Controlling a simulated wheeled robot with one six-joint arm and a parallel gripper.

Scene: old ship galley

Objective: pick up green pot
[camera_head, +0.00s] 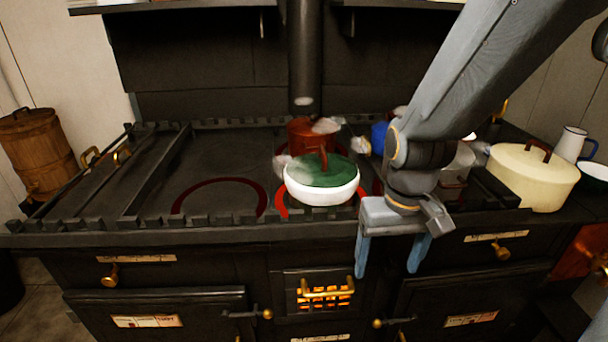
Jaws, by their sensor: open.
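The green pot (322,179) stands on the stove top near the front middle. My gripper (391,272) is to the right of the pot and in front of the stove's front edge. Its two blue fingers point down, apart, with nothing between them. The gripper and the pot are not touching.
The black stove top (150,195) has a raised rail around it. A copper-red pot (308,137) stands behind the green pot, and a blue object (379,138) is right of that. A cream lidded pot (530,180) and white jug (571,144) are at right. The stove's left side is clear.

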